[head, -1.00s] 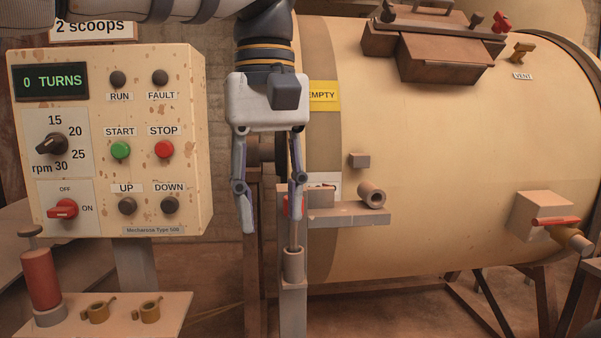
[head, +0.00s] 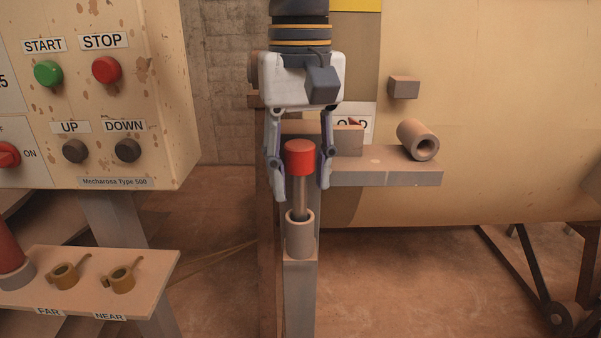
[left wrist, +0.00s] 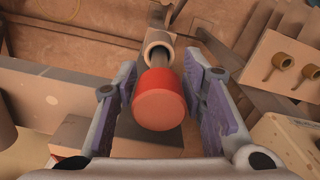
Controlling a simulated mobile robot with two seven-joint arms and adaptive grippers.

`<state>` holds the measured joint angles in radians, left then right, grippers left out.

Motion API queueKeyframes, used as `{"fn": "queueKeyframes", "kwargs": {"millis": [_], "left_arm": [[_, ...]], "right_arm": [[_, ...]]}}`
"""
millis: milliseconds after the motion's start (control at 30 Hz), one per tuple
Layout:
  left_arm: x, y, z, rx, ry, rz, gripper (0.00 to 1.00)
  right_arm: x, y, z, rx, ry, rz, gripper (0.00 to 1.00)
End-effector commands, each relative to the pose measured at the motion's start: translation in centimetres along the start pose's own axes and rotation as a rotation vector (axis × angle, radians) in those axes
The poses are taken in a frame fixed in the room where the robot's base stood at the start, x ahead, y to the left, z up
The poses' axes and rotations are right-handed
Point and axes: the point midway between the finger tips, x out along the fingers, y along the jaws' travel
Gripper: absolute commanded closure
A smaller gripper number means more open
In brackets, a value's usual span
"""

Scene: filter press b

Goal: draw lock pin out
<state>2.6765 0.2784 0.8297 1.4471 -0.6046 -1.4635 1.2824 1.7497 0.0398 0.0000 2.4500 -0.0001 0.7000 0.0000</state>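The lock pin has a red cap (head: 299,158) and a grey shaft (head: 301,198). It stands upright in a round socket (head: 300,236) on top of a post, with its shaft partly inside. My left gripper (head: 300,187) points down from above with its fingers apart, one on each side of the red cap. In the left wrist view the red cap (left wrist: 160,99) sits between the two purple finger pads, and the gripper (left wrist: 163,95) is not closed on it. My right gripper is in neither view.
A ledge (head: 390,178) with a hollow cylinder (head: 418,140) lies just right of the pin, against the big cream drum (head: 490,120). The control panel (head: 165,100) and a small shelf (head: 150,270) with two brass scoops stand at left.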

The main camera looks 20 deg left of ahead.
Motion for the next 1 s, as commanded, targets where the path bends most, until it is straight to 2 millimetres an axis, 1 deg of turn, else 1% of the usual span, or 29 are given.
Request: {"fn": "queueKeyframes", "kwargs": {"millis": [33, 133, 367, 400, 467, 500, 567, 733, 1000], "left_arm": [[0.5, 0.0, 0.0, 0.000, -0.002, 0.001, 0.62], [1.2, 0.0, 0.0, 0.000, 0.000, 0.002, 0.62], [1.4, 0.0, 0.0, 0.000, 0.001, 0.002, 0.62], [1.4, 0.0, 0.0, 0.000, 0.001, 0.002, 0.64], [1.4, 0.0, 0.0, 0.000, 0.001, 0.002, 0.78], [1.4, 0.0, 0.0, 0.000, 0.001, 0.002, 0.87], [1.4, 0.0, 0.0, 0.000, 0.001, 0.002, 1.00], [1.1, 0.0, 0.0, -0.001, 0.002, 0.003, 1.00], [-0.3, 0.0, 0.0, -0.001, 0.003, 0.003, 1.00]], "right_arm": [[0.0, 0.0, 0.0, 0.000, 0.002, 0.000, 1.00], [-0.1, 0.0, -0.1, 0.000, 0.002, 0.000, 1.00], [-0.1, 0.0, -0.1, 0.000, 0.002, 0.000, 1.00], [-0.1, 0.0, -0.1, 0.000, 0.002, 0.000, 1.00], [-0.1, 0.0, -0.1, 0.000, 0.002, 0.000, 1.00], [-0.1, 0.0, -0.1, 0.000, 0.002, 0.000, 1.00], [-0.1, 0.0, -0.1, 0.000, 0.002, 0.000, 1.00], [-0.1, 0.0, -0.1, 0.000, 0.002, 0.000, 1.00], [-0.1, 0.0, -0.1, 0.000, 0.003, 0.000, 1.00]]}}
